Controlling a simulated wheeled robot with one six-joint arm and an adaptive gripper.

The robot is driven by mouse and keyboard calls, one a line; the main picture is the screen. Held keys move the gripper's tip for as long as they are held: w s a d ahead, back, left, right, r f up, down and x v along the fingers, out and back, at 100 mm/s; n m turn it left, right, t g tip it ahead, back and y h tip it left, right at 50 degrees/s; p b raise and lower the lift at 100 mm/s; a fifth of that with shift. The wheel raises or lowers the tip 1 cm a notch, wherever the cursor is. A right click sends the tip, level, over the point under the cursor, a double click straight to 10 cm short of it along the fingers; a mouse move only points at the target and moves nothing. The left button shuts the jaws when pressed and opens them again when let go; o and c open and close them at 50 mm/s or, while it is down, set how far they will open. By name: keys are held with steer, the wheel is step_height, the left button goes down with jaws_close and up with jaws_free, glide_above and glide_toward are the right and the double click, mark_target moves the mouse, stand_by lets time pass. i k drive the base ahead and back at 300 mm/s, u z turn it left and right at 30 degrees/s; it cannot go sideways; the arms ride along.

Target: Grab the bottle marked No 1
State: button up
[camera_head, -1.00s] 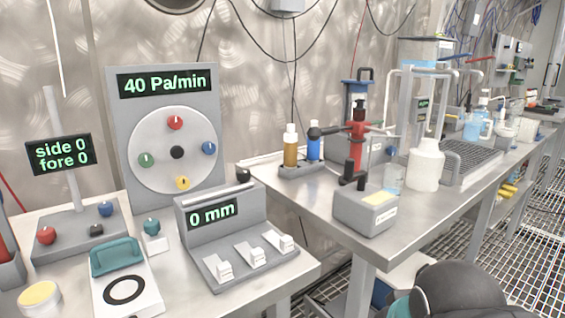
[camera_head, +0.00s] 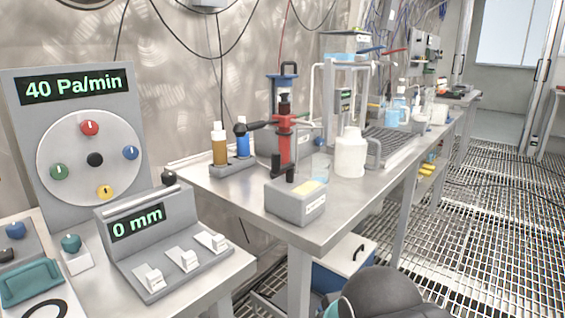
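No mark "No 1" can be read on any bottle from here. An amber bottle with a white cap (camera_head: 219,149) and a blue bottle (camera_head: 243,145) stand upright side by side in a grey holder (camera_head: 233,167) at the back left of the steel bench. A white plastic jug or bottle with a handle (camera_head: 350,155) stands upright farther right on the same bench. Small light-blue bottles (camera_head: 391,118) stand farther along, too small to read. My gripper is not in view; only a dark rounded part of my arm shows at the bottom edge.
A red clamp stand (camera_head: 285,135) and a grey box with a yellow label (camera_head: 296,202) stand on the bench. The grated floor (camera_head: 470,230) at right is open.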

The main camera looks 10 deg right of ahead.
mark_target(320, 164)
steer(key=z, duration=1.5)
steer(key=k, duration=0.75)
steer(key=u, duration=0.35)
